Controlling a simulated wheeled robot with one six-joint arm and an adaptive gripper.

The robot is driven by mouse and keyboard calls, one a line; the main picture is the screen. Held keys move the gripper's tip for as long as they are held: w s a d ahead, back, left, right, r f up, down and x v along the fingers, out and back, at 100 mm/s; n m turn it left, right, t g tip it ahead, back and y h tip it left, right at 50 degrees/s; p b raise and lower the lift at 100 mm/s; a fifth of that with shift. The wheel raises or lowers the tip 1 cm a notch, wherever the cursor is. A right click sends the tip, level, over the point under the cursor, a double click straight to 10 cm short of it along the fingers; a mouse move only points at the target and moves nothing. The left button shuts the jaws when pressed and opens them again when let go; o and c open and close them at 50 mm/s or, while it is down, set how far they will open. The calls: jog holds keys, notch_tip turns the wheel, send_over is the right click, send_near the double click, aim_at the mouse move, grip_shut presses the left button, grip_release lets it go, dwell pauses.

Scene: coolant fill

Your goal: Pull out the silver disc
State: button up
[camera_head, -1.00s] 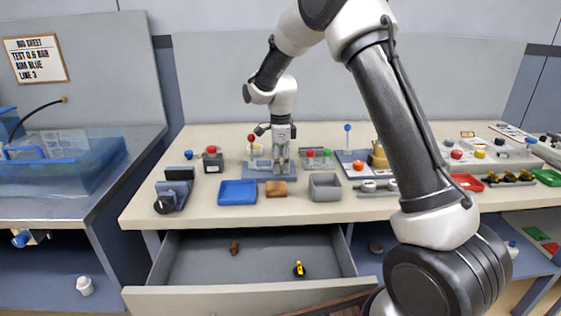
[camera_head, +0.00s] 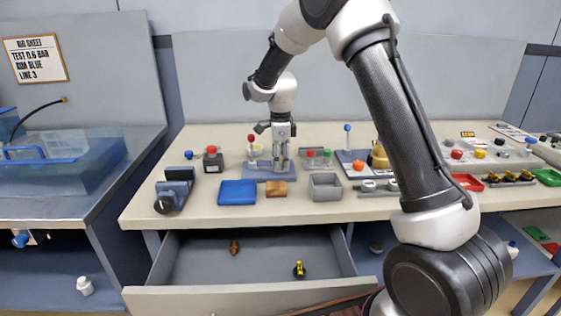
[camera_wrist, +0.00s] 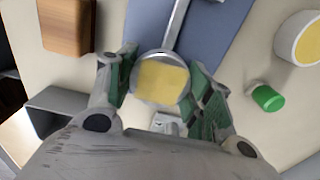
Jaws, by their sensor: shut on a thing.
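In the wrist view a round silver-rimmed disc (camera_wrist: 161,81) with a yellowish, shiny face lies between my fingers. A silver bar (camera_wrist: 180,22) runs up from its far edge, above a blue plate (camera_wrist: 210,35). I cannot tell whether the disc and bar are joined. My gripper (camera_wrist: 160,84) is shut on the disc, with a green-padded finger at either side. In the head view my gripper (camera_head: 281,150) points down over the blue-grey base of a small stand (camera_head: 262,174); the disc cannot be made out there.
A wooden block (camera_head: 276,189), a blue tray (camera_head: 237,193) and a grey box (camera_head: 325,187) stand in front of the stand. A red-topped black block (camera_head: 212,160) is to its left, and red and green knobs (camera_head: 318,155) are close on its right. The drawer (camera_head: 250,260) below is open.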

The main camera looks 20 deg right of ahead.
jog(key=shift+r, duration=0.1)
jog(key=shift+r, duration=2.1)
